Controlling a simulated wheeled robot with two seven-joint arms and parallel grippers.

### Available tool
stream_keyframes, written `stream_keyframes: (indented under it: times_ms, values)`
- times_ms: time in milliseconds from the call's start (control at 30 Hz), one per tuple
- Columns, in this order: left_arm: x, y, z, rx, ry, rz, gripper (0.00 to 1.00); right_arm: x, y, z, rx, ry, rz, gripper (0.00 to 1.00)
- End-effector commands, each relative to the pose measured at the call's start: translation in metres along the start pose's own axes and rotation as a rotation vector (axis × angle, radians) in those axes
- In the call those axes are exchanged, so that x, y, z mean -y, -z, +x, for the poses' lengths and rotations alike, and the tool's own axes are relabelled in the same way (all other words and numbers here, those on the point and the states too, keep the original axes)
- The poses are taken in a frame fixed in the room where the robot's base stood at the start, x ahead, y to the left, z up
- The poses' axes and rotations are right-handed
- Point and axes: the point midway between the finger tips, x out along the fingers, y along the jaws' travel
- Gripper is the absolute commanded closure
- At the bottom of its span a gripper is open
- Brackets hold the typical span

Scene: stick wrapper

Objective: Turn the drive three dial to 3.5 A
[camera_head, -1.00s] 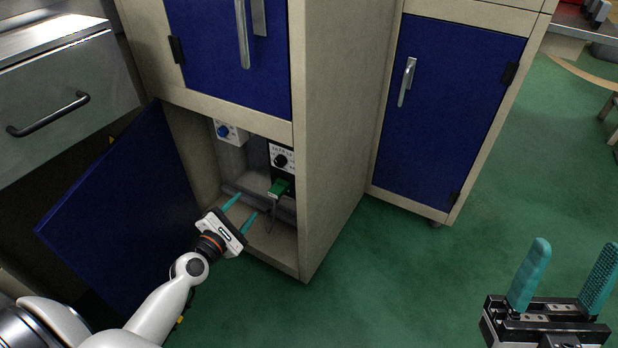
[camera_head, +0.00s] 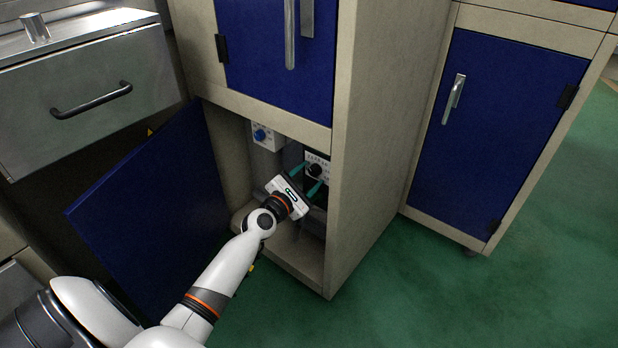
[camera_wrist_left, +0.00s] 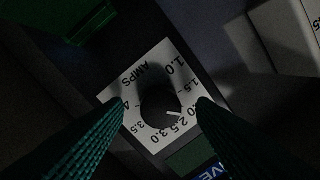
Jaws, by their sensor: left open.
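The black dial (camera_head: 315,170) sits on a white panel inside the open lower cabinet; it also shows in the left wrist view (camera_wrist_left: 158,104). Its white amps scale (camera_wrist_left: 148,75) runs from 1.0 to about 4, and the white pointer mark appears near 2.0 to 2.5. My left gripper (camera_head: 306,179) reaches into the cabinet. In the left wrist view its teal fingers (camera_wrist_left: 160,106) are open, one on each side of the dial, with visible gaps. The drive label is cut off, showing only its last letters. My right gripper is out of view.
The open blue door (camera_head: 155,215) stands left of my arm, and the cabinet's beige side wall (camera_head: 375,150) is close on the right. A green part (camera_wrist_left: 85,20) is near the dial.

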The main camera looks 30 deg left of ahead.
Motion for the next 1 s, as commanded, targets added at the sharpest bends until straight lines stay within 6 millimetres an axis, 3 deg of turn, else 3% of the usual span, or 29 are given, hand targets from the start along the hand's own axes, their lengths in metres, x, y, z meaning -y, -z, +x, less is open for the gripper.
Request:
stream_keyframes:
  times_ms: [367, 633, 1000]
  values:
    - [-0.0002, 0.0003, 0.0066, 0.000, -0.001, 0.000, 0.49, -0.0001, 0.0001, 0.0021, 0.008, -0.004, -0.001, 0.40]
    - [-0.0001, 0.0003, 0.0064, 0.000, -0.001, 0.000, 0.91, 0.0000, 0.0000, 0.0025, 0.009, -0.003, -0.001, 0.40]
    - [-0.0005, -0.0006, 0.0062, -0.003, 0.002, 0.061, 0.93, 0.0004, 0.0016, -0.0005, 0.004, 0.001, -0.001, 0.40]
